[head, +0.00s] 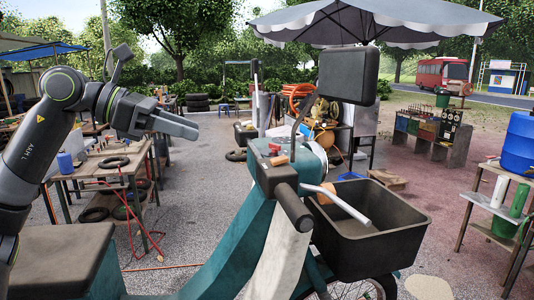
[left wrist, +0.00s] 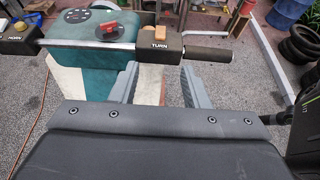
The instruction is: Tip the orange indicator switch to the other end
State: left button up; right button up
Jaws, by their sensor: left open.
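The orange indicator switch (head: 279,160) is a small block on the handlebar area of the teal scooter. In the left wrist view the orange switch (left wrist: 160,34) sits on top of a dark box labelled TURN, beside the right handlebar grip. I cannot tell clearly which end of it is down. My left gripper (head: 183,126) is raised to the left of the handlebar in the head view, apart from the switch. In the left wrist view its two fingers (left wrist: 160,84) are spread with nothing between them, below the TURN box in the picture. My right gripper is not in view.
The handlebar grip (head: 294,208) points toward me, and a dark mirror (head: 348,74) stands above it. A red knob (left wrist: 108,27) sits on the teal dash, left of the switch. A black basket (head: 372,245) is at the right. The air between gripper and handlebar looks clear.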

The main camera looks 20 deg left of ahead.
aim_at(278, 158)
pick_arm(q)
jog(key=p+x, duration=0.5)
jog(key=x, duration=0.9)
jog(key=shift+w+d+p, duration=0.25)
jog(key=shift+d+p, duration=0.05)
jog(key=shift+p, duration=0.05)
jog(key=shift+p+x, duration=0.3)
jog(key=shift+x, duration=0.75)
jog(key=shift+a, duration=0.1)
